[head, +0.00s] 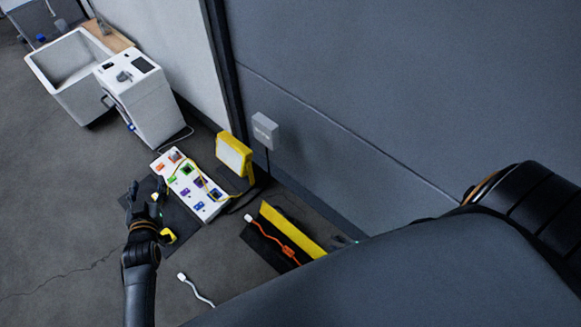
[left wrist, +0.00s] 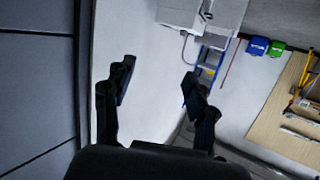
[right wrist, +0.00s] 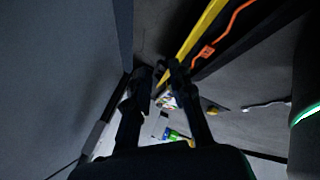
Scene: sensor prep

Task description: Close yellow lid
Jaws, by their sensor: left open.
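A yellow lid panel (head: 291,228) stands raised along the back edge of a dark tray-like base (head: 262,247) near the wall in the head view. An orange cable (head: 288,250) lies over the base. The yellow panel also shows as a long bar at the top of the right wrist view (right wrist: 200,32). My left gripper (head: 146,190) is open and empty, left of the lid and apart from it; its fingers frame bare wall in the left wrist view (left wrist: 156,78). My right gripper (right wrist: 160,74) is partly open, with its fingertips close beside the yellow bar; contact is unclear.
A white board with coloured parts (head: 190,184) lies on a dark mat beside my left gripper. A yellow-framed panel (head: 234,154) stands behind it. A white cable (head: 196,290) lies on the floor. A white cabinet (head: 140,95) and sink (head: 68,65) stand at upper left.

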